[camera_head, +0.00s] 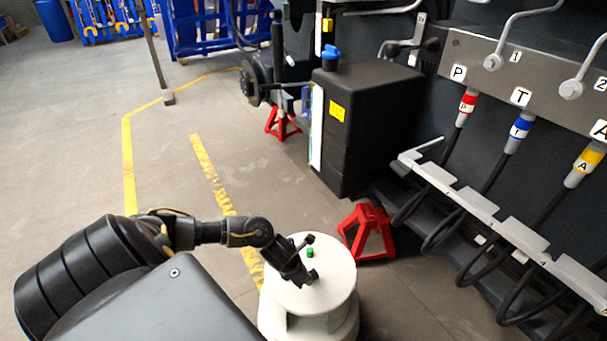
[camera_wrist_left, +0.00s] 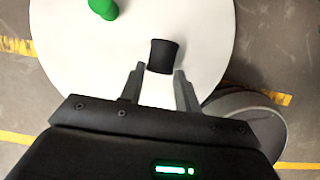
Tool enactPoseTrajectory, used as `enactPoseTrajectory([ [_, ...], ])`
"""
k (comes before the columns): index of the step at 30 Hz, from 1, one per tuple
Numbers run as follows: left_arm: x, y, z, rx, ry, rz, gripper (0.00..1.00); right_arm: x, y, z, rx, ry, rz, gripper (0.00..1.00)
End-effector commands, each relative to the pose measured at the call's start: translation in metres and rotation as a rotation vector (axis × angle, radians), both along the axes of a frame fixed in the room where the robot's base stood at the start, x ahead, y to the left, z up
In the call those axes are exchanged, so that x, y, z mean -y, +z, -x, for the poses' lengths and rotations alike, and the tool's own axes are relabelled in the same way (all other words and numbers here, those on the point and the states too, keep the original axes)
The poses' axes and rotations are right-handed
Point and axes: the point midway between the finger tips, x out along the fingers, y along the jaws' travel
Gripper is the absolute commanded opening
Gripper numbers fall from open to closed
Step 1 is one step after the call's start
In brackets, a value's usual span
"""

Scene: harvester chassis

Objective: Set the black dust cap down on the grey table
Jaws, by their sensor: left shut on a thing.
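The black dust cap (camera_wrist_left: 162,55) is between the fingertips of my left gripper (camera_wrist_left: 160,72) in the left wrist view. The gripper is shut on it. Behind the cap is the pale, round top of the table (camera_wrist_left: 205,35). In the head view my left gripper (camera_head: 311,258) points down over the table (camera_head: 335,285), near the middle of its top. The cap cannot be made out clearly there. I cannot tell whether the cap touches the tabletop. My right gripper is not in view.
A small green piece (camera_head: 310,252) is on the tabletop, also in the left wrist view (camera_wrist_left: 104,8), up and left of the cap. A red stand (camera_head: 368,232) is right behind the table. Hoses with red, blue and yellow couplings hang at the right. Most of the tabletop is bare.

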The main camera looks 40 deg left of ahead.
Motion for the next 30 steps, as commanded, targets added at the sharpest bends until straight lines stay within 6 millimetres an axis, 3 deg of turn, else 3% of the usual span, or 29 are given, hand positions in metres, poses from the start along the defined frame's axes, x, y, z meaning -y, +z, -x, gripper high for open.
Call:
enactPoseTrajectory([
  [12, 0.0, -0.004, 0.0, 0.0, 0.0, 0.0, 0.0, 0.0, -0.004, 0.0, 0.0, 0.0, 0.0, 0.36],
  [13, 0.0, -0.003, 0.0, 0.0, 0.0, 0.0, 0.35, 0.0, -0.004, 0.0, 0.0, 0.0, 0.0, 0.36],
  [18, 0.0, -0.002, 0.0, 0.0, 0.0, 0.0, 0.57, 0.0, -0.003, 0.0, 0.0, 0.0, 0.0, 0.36],
  [30, 0.0, -0.002, 0.0, 0.0, 0.0, 0.0, 0.58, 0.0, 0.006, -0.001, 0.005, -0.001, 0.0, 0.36],
])
